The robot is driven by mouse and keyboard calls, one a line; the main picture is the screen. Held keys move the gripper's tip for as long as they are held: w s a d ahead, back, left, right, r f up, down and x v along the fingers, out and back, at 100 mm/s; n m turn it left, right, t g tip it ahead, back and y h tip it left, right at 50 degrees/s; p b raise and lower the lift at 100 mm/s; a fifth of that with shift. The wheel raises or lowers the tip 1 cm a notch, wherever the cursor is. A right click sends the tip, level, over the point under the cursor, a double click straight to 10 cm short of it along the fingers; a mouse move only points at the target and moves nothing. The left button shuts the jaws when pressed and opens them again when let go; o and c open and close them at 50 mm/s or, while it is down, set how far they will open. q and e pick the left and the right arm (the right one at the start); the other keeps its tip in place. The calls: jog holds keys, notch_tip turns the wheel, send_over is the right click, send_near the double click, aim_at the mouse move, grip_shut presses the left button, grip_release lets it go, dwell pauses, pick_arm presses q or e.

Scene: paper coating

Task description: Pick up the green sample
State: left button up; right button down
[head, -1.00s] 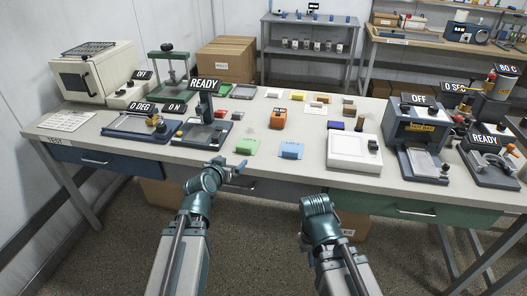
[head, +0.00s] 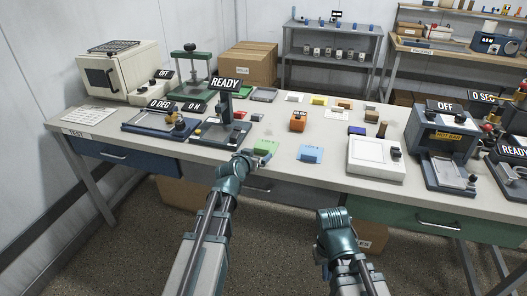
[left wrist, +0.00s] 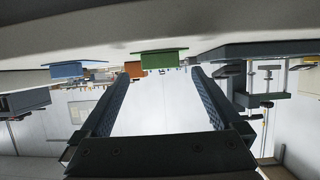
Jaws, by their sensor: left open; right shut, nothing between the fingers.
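The green sample (head: 266,146) lies flat near the front edge of the table, left of a blue sample (head: 311,154). My left gripper (head: 252,158) is at the table's front edge, just short of the green sample and apart from it. In the left wrist view, which is upside down, the green sample (left wrist: 160,60) is beyond and between the two open fingers of my left gripper (left wrist: 162,76). Nothing is between the fingers. My right arm is folded low in front of the table; its gripper fingers do not show.
An orange device (head: 298,121) stands behind the samples. A press marked READY (head: 222,130) is close on the left. A white flat device (head: 376,158) is at the right. The blue sample (left wrist: 67,70) also shows in the left wrist view.

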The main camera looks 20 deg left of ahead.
aim_at(261, 151)
pick_arm(q)
jog(key=b+x, duration=0.2)
jog(key=x, duration=0.3)
jog(key=shift+w+f, duration=0.1)
jog(key=shift+c, duration=0.4)
jog(key=c, duration=1.2)
